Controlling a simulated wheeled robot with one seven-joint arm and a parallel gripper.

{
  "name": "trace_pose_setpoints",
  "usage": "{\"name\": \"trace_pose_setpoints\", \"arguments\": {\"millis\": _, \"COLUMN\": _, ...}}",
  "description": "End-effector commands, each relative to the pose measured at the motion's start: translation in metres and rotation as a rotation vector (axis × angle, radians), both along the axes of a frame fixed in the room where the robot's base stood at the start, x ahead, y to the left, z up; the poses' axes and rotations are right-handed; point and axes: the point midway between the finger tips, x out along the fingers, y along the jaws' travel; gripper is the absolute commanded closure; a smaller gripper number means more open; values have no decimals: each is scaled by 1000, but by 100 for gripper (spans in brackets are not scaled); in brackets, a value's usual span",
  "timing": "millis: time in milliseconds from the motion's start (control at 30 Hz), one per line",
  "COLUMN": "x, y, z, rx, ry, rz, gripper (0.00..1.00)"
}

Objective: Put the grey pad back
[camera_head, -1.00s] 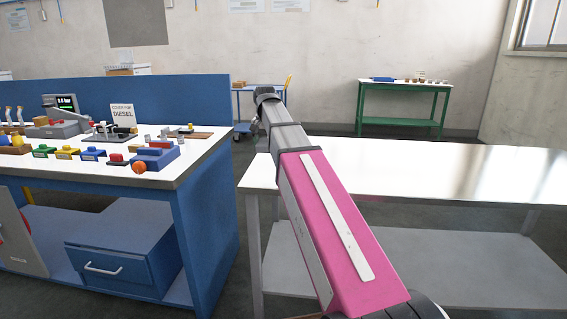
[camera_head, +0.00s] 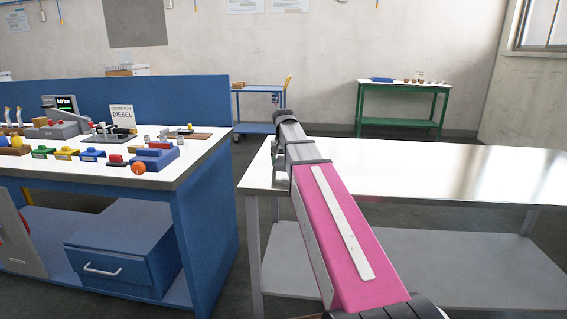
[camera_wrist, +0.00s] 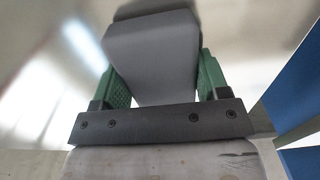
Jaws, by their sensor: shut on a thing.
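The grey pad (camera_wrist: 150,50) is a plain grey block in the wrist view. It sits between the two green fingers of my gripper (camera_wrist: 160,80), which is shut on it. Beyond the pad is a shiny pale surface. In the head view my gripper (camera_head: 279,168) is partly hidden behind my arm, at the near left end of the white-topped table (camera_head: 420,172). I cannot make out the pad clearly there, nor tell whether it touches the tabletop.
The white tabletop is bare to the right. A blue workbench (camera_head: 205,205) on the left holds several coloured blocks, a device with a screen and a sign (camera_head: 122,115). A blue cart (camera_head: 258,128) and a green table (camera_head: 402,122) stand at the back.

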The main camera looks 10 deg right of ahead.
Motion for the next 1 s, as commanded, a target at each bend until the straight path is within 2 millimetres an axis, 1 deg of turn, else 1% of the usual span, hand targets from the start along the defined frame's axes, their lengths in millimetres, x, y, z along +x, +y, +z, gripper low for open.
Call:
{"name": "trace_pose_setpoints", "arguments": {"millis": 267, "x": 0, "y": 0, "z": -2, "rx": 0, "ry": 0, "rz": 0, "gripper": 54}}
{"name": "trace_pose_setpoints", "arguments": {"millis": 300, "x": 0, "y": 0, "z": -2, "rx": 0, "ry": 0, "rz": 0, "gripper": 25}}
{"name": "trace_pose_setpoints", "arguments": {"millis": 367, "x": 0, "y": 0, "z": -2, "rx": 0, "ry": 0, "rz": 0, "gripper": 6}}
{"name": "trace_pose_setpoints", "arguments": {"millis": 633, "x": 0, "y": 0, "z": -2, "rx": 0, "ry": 0, "rz": 0, "gripper": 6}}
{"name": "trace_pose_setpoints", "arguments": {"millis": 767, "x": 0, "y": 0, "z": 4, "rx": 0, "ry": 0, "rz": 0, "gripper": 6}}
{"name": "trace_pose_setpoints", "arguments": {"millis": 867, "x": 1, "y": 0, "z": 14, "rx": 0, "ry": -1, "rz": 0, "gripper": 6}}
{"name": "trace_pose_setpoints", "arguments": {"millis": 1000, "x": 1, "y": 0, "z": 37, "rx": 0, "ry": -2, "rz": 0, "gripper": 6}}
